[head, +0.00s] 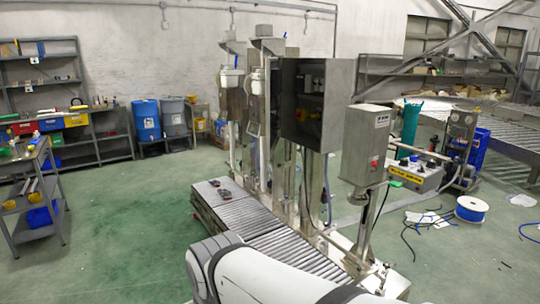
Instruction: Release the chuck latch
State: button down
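The twin-lance machine stands in the middle of the head view, with two upright steel columns side by side. The left lance head (231,78) and the right lance head (257,82) each carry a white fitting near the top, with a thin vertical pipe below. I cannot make out the chuck latch at this size. My white and grey arm crosses the bottom of the view, in front of the roller conveyor (240,216). My gripper is not in view.
A grey control box (366,145) with a red button stands on a post right of the machine. A dark open cabinet (316,103) is behind it. Cables and a blue reel (471,209) lie on the right floor. The green floor (120,230) at left is clear beside a trolley (38,222).

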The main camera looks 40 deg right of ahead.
aim_at(375, 167)
jog(key=i, duration=0.8)
jog(key=z, duration=2.3)
jog(key=i, duration=0.7)
